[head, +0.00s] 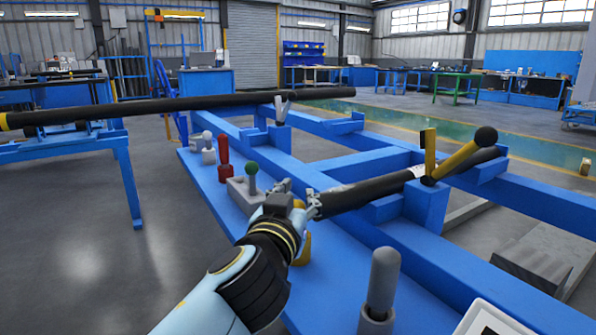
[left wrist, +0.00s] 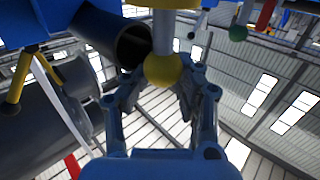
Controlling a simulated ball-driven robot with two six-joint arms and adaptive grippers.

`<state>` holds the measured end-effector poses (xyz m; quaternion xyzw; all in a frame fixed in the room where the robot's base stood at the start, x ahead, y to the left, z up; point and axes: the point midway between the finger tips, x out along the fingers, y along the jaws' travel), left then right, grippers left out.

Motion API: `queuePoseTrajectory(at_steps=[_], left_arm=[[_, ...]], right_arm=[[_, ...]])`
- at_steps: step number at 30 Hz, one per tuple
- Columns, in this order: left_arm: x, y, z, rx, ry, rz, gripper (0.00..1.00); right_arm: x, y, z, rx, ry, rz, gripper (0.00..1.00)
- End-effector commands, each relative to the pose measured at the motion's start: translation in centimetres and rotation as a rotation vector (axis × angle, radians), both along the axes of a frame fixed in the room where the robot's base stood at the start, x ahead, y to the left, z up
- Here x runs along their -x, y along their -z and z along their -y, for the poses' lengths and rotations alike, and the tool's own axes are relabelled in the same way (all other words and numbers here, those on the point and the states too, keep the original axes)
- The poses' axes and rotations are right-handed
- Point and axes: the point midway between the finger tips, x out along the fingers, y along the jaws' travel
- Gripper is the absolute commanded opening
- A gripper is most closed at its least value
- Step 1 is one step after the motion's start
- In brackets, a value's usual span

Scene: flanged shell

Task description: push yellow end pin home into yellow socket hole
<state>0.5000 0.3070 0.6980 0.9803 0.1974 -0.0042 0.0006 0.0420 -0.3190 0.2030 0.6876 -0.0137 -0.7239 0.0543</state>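The yellow end pin has a yellow ball head (left wrist: 163,69) and a pale shaft (left wrist: 163,32) in the left wrist view. In the head view its head (head: 299,204) shows between the fingers. My left gripper (head: 299,199) reaches it from the near side, and its fingertips close in on both sides of the ball in the left wrist view (left wrist: 163,78). A yellow socket (head: 303,246) stands on the blue bench just below, partly hidden by my left wrist. The socket hole and the shaft's lower end are hidden. My right gripper is not in view.
Along the blue bench (head: 345,275) stand a green-headed pin (head: 252,172), a red pin (head: 223,150), a pale pin (head: 207,140) and a grey pin (head: 383,280). A dark pipe (head: 370,191) lies just right of the gripper, with yellow clamp arms (head: 455,160) farther right.

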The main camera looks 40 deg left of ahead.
Motion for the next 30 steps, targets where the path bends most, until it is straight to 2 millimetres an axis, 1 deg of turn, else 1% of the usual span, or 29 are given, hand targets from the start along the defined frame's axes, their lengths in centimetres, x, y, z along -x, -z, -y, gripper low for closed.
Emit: queuePoseTrajectory(at_steps=[3, 7, 9, 12, 17, 30], left_arm=[[-0.1, -2.5, 0.0, 0.002, 0.001, 0.011, 0.33], [0.0, -5.2, 0.0, 0.002, 0.001, 0.012, 0.33], [0.0, -6.5, 0.0, 0.002, 0.002, 0.011, 0.33], [0.0, -7.8, 0.0, 0.001, 0.001, 0.009, 0.33], [0.0, -8.7, 0.0, -0.002, 0.003, 0.007, 0.33], [0.0, -8.7, 0.0, -0.002, 0.003, 0.006, 0.33]], right_arm=[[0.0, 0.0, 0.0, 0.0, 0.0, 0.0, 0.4], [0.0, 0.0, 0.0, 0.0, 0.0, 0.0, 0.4], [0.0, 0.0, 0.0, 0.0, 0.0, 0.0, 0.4], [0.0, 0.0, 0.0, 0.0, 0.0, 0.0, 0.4], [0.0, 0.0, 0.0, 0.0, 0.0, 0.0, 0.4], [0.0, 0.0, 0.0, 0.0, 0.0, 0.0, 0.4]])
